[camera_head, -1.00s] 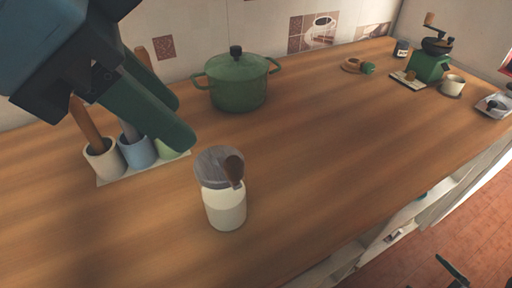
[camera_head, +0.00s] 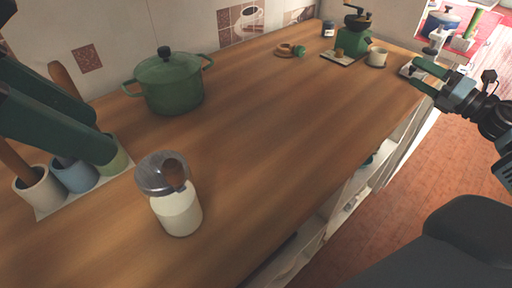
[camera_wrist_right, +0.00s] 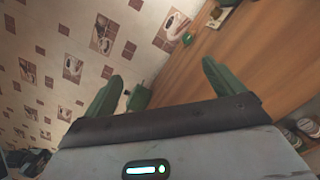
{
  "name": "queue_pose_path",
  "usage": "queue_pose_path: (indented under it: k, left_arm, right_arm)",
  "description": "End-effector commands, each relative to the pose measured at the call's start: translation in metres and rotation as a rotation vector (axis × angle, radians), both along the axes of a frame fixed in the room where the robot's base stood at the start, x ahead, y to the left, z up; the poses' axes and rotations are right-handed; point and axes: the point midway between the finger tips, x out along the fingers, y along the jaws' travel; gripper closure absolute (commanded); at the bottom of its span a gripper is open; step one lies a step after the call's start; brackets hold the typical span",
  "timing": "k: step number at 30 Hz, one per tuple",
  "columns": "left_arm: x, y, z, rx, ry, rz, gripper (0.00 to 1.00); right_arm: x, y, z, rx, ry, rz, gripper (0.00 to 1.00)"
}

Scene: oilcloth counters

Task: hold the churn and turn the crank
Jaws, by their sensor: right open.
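The churn (camera_head: 178,212) is a jar of pale content with a grey lid (camera_head: 150,172) and a brown wooden crank (camera_head: 174,174) at its side. It stands upright on the wooden counter, in the lower left of the head view. My left gripper (camera_head: 103,133) shows two long green fingers, apart and empty, left of the churn and in front of the utensil pots. My right gripper (camera_head: 414,72) is open and empty at the far right, well away from the churn; its spread fingers also show in the right wrist view (camera_wrist_right: 163,70). The churn does not show there.
Utensil pots (camera_head: 74,175) stand on a white tray left of the churn. A green lidded pot (camera_head: 172,88) is behind it. A green grinder (camera_head: 352,41) and a cup (camera_head: 377,58) stand at the far end. The counter (camera_head: 285,120) between is clear.

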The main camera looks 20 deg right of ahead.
Motion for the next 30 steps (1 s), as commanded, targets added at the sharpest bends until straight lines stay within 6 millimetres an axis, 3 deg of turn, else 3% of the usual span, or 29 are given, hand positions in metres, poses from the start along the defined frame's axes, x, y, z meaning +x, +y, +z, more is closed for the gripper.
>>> queue_pose_path:
  k: [6, 15, 23, 30]
  left_arm:
    - [0.000, 0.000, -0.001, 0.001, 0.002, 0.000, 0.64]
    - [0.000, -0.001, -0.001, 0.003, 0.001, -0.001, 0.64]
    - [-0.001, -0.002, -0.001, 0.005, 0.001, -0.005, 0.64]
    - [-0.001, -0.002, -0.002, 0.005, 0.000, -0.006, 0.64]
  right_arm:
    - [0.036, 0.080, -0.008, -0.077, -0.058, 0.192, 0.06]
    - [0.064, 0.202, -0.016, -0.160, -0.161, 0.459, 0.06]
    - [0.065, 0.306, -0.013, -0.249, -0.281, 0.694, 0.06]
    - [0.047, 0.393, -0.007, -0.340, -0.411, 0.908, 0.06]
